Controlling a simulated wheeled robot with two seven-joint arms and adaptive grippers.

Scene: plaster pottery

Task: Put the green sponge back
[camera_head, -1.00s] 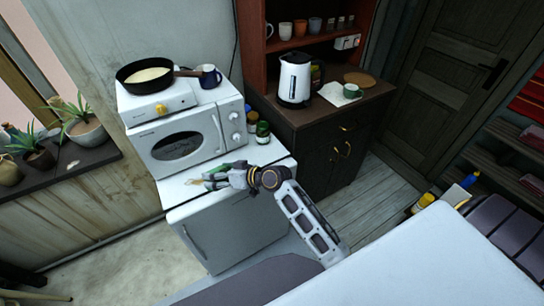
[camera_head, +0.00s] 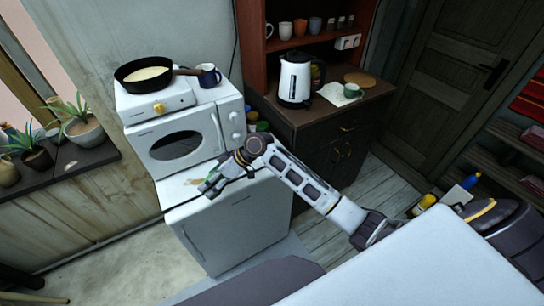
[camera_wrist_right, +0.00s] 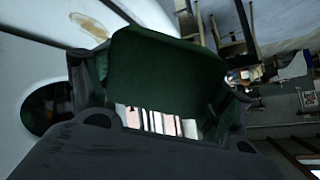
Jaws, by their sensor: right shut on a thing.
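The green sponge (camera_wrist_right: 165,75) fills the middle of the right wrist view, between the fingers of my right gripper (camera_wrist_right: 160,95), which is shut on it. In the head view my right gripper (camera_head: 212,185) is over the front part of the white fridge top (camera_head: 240,197), below the microwave (camera_head: 182,140). Only a small green bit of the sponge (camera_head: 214,175) shows there, the rest being hidden by the gripper. I cannot tell from these views how far the sponge is above the fridge top. My left gripper is not in view.
A brownish stain (camera_head: 194,182) lies on the fridge top beside the gripper. A pan (camera_head: 148,74) and a blue mug (camera_head: 208,76) stand above the microwave. Jars (camera_head: 258,127) are partly behind my arm. A dark cabinet (camera_head: 335,145) with a kettle (camera_head: 294,80) stands to the right.

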